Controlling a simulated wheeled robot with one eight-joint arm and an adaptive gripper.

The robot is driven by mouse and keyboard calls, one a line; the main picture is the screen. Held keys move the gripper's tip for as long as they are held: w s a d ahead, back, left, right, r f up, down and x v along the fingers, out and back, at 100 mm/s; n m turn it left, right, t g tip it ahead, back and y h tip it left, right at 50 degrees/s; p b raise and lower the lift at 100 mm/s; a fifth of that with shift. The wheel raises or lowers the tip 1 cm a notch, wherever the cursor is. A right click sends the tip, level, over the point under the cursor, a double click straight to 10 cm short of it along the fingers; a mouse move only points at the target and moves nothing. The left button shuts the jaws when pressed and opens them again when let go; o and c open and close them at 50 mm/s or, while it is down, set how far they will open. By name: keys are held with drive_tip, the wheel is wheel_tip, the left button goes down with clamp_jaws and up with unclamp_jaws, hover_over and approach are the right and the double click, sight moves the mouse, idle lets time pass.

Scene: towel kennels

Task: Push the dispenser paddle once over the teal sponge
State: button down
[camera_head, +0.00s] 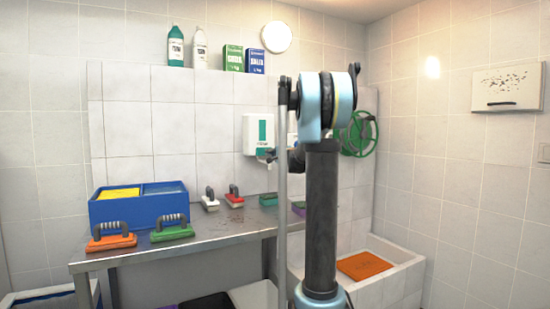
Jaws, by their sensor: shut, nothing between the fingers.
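The white dispenser (249,134) with a teal front panel hangs on the tiled wall above the metal table. My gripper (268,156) is a small dark shape at the dispenser's lower edge, reaching in from the right; it is shut and holds nothing. A small green-topped block (268,199) lies on the table below the dispenser. I cannot tell whether it is the teal sponge. Part of the table there is hidden by my arm.
The metal table (222,228) carries a blue bin (138,210) with yellow and blue compartments, and orange (110,240), green (172,233), white (209,203) and red (234,200) handled brushes. A green hose reel (358,133) hangs right; an orange mat (361,266) lies in a tiled basin.

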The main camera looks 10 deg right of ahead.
drive_tip(key=shift+x, duration=0.85)
drive_tip(key=shift+w, duration=0.1)
drive_tip(key=shift+x, duration=0.85)
drive_tip(key=v, duration=1.4)
